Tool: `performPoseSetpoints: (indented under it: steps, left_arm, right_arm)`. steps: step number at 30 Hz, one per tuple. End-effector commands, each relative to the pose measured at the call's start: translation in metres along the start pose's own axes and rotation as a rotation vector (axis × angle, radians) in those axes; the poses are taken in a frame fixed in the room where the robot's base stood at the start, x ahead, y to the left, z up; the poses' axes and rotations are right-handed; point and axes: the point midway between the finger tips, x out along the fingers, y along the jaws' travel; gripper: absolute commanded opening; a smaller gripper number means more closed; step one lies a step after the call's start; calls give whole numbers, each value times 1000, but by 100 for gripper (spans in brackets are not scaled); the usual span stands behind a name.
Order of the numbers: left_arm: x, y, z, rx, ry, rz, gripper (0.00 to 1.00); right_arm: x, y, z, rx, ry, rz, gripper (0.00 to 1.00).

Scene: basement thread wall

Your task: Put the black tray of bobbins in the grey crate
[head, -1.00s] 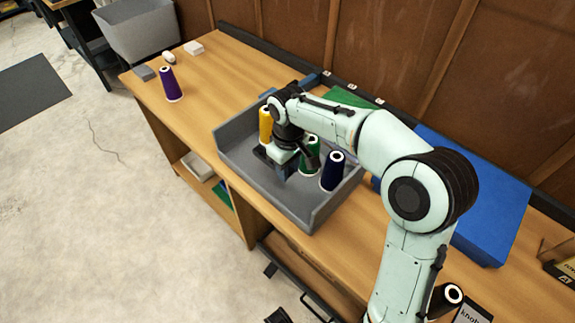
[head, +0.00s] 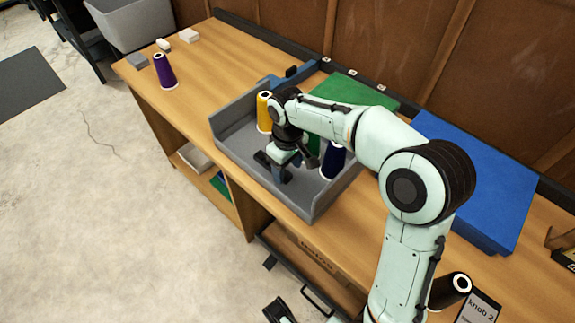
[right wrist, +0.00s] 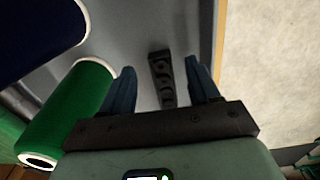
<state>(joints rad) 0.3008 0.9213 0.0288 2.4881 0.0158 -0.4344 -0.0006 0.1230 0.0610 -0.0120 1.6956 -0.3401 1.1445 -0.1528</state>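The black tray of bobbins (right wrist: 163,82) shows in the right wrist view as a short dark strip with several round shapes, lying on a grey floor. My right gripper (right wrist: 160,72) is open, with one blue finger on each side of the strip and apart from it. In the head view my right gripper (head: 272,166) is low inside a grey open-fronted bin (head: 233,148) on the bench; the bobbin tray is hard to make out there. A grey crate (head: 133,27) stands at the upper left. Part of what looks like my left gripper (head: 279,311) shows at the bottom edge.
Yellow (head: 263,112), green (right wrist: 70,118) and dark blue (head: 333,163) thread cones stand in the bin close to my right gripper. A purple cone (head: 164,72) stands on the bench's left part. A blue slab (head: 480,185) lies at the right.

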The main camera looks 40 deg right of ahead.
Motion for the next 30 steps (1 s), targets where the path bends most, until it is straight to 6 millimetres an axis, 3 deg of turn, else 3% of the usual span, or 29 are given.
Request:
performPoseSetpoints:
  steps: [11,24,30]
  left_arm:
    - [-2,0,1,0,-2,-1,82]
    - [-20,3,12,-3,-32,-7,82]
    - [-26,3,15,-4,-42,-9,82]
  right_arm:
    - [-8,0,0,-1,3,0,60]
    - [-99,0,-1,-1,5,0,60]
    - [-126,0,0,-1,2,0,60]
